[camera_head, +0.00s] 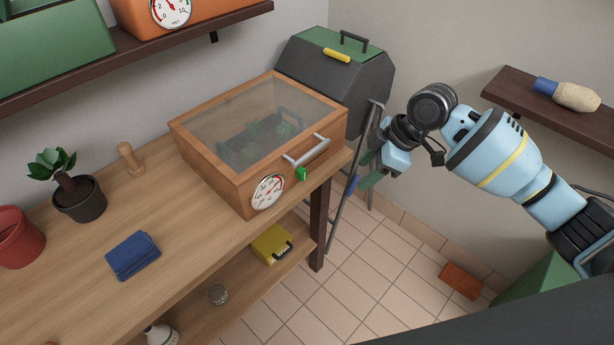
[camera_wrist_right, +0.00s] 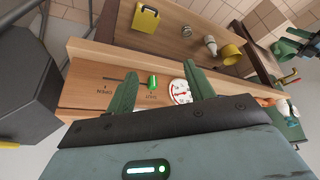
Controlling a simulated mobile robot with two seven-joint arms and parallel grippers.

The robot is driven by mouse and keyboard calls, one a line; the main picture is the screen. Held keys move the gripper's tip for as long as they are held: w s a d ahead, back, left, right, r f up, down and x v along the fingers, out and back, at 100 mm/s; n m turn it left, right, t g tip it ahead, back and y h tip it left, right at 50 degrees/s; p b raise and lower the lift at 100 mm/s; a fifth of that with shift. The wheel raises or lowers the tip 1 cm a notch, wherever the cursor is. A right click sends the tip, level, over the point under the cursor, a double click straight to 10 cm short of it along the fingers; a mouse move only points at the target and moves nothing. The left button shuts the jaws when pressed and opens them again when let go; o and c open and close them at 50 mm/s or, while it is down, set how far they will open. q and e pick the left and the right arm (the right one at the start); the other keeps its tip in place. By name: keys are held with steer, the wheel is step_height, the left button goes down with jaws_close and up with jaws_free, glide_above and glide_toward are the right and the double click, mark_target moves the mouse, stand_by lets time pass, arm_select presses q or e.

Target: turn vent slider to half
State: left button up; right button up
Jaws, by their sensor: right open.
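The vent slider is a green knob (camera_head: 301,173) on the front of a wooden box with a glass lid (camera_head: 176,132). In the right wrist view the knob (camera_wrist_right: 152,82) sits at the end of a dark slot (camera_wrist_right: 122,79) nearest the dial. Small lettering marks both slot ends. My right gripper (camera_head: 367,170) is open and empty, off to the right of the box front in the head view. In its wrist view the green fingers (camera_wrist_right: 162,66) frame the knob and part of the dial, without visible contact.
A round white dial (camera_head: 268,191) is beside the slider, and a bar handle (camera_head: 306,151) is above it. A yellow item (camera_head: 271,243) lies on the lower shelf. The floor (camera_head: 350,270) right of the bench is mostly free.

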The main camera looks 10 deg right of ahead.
mark_target(305, 175)
steer(key=a+f+t+y, duration=0.1)
steer(key=f, duration=0.1)
steer(key=w+a+f+m+t+b, duration=0.1)
steer(key=a+f, duration=0.1)
steer(key=f, duration=0.1)
steer(key=a+f+m+t+y+b, duration=0.1)
steer(key=a+f, duration=0.1)
steer(key=f, duration=0.1)
steer(key=shift+w+y, duration=0.3)
steer(key=shift+w, duration=0.05)
steer(key=shift+c, duration=1.1)
steer(key=w+a+m+t+y+b, duration=0.1)
steer(key=a+t, duration=0.1)
steer(key=t, duration=0.1)
steer(key=w+a+m+t+y+b, duration=0.1)
steer(key=w+a+m+t+b, duration=0.1)
steer(key=t, duration=0.1)
steer(key=w+a+m+t+y+b, duration=0.1)
steer(key=w+a+m+t, duration=0.1)
steer(key=t, duration=0.1)
steer(key=shift+a+f+t+b, duration=0.1)
steer(key=shift+t+b, duration=0.2)
steer(key=shift+t, duration=0.1)
arm_select(q)
steer(key=s+f+g, duration=0.1)
steer(key=s+f, duration=0.2)
steer(key=f, duration=0.4)
steer(key=shift+s+d+f, duration=0.15)
steer(key=shift+d+f, duration=0.05)
steer(key=shift+f, duration=0.1)
